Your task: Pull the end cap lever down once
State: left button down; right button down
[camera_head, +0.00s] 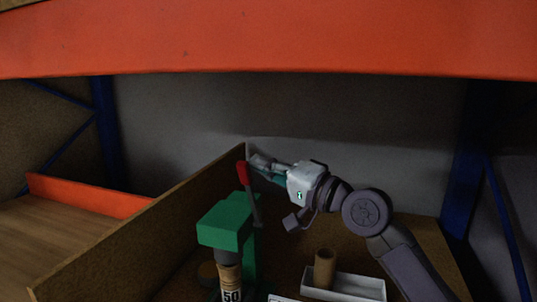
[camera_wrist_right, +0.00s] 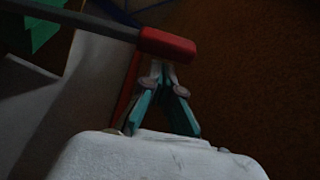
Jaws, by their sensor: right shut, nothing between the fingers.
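The end cap lever (camera_head: 243,174) has a red grip on a grey rod and rises from the side of a green press (camera_head: 222,225). In the right wrist view the red grip (camera_wrist_right: 168,45) lies across just beyond my fingertips. My right gripper (camera_head: 256,161) is shut and empty, close beside the top of the red grip. It also shows in the right wrist view (camera_wrist_right: 162,68), its teal fingers together at the tips. I cannot tell whether the tips touch the grip. My left gripper is not in view.
A brown cardboard tube (camera_head: 324,268) stands at a white tray (camera_head: 345,286) right of the press. Another tube (camera_head: 230,280), marked 50, is under the press head. A brown board wall (camera_head: 140,235) runs along the left. An orange beam (camera_head: 270,40) crosses above.

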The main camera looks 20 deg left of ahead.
jog(key=shift+s+a+f, duration=0.1)
jog(key=shift+s+f, duration=0.05)
jog(key=shift+s, duration=0.05)
dwell(0.3)
